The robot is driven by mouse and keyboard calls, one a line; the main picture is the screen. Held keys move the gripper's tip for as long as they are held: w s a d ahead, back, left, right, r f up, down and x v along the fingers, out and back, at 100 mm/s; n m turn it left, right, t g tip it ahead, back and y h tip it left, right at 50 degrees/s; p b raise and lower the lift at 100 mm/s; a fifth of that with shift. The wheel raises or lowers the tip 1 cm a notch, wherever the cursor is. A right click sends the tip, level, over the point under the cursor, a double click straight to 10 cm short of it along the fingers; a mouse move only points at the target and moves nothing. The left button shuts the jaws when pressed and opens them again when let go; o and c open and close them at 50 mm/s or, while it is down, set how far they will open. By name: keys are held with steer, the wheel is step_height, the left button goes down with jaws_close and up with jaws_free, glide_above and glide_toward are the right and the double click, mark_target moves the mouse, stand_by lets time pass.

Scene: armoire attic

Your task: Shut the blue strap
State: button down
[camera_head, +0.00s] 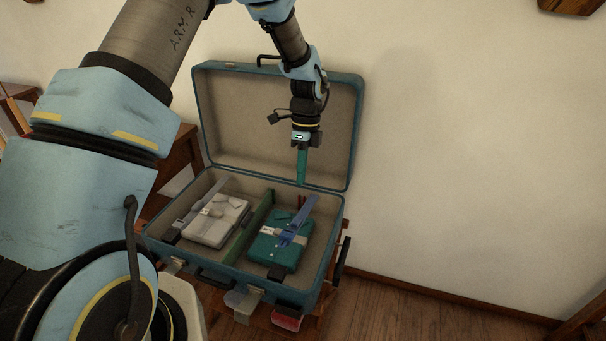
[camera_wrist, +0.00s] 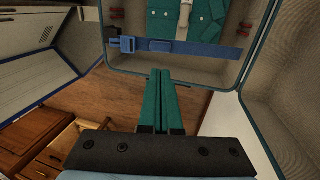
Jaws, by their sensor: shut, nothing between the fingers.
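The blue strap (camera_head: 301,215) lies slanting over the teal folded clothing (camera_head: 270,248) in the right half of the open suitcase (camera_head: 157,232). In the wrist view the blue strap (camera_wrist: 205,50) runs across the top, with its blue buckle (camera_wrist: 124,46) at the left end. I cannot tell whether the strap touches the clothing along its whole length. My gripper (camera_head: 301,182), with teal fingers, points down in front of the raised lid, above the strap and apart from it. Its fingers (camera_wrist: 165,72) are together and empty.
A green divider (camera_head: 249,228) splits the case. The left half holds a pale bundle (camera_head: 216,220) with a grey strap (camera_head: 201,205). The lid (camera_head: 237,120) stands open behind my gripper. A wooden stand (camera_head: 183,160) is at the left; the wall is behind.

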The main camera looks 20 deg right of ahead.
mark_target(297, 222)
steer(key=p+x, duration=0.3)
steer(key=x, duration=0.8)
steer(key=shift+f, duration=0.25)
steer(key=b+x, duration=0.1)
steer(key=x, duration=0.1)
steer(key=b+x, duration=0.2)
steer(key=x, duration=0.1)
steer(key=shift+s+a, duration=0.15)
steer(key=shift+a, duration=0.1)
steer(key=shift+s, duration=0.1)
steer(key=shift+s+a, duration=0.1)
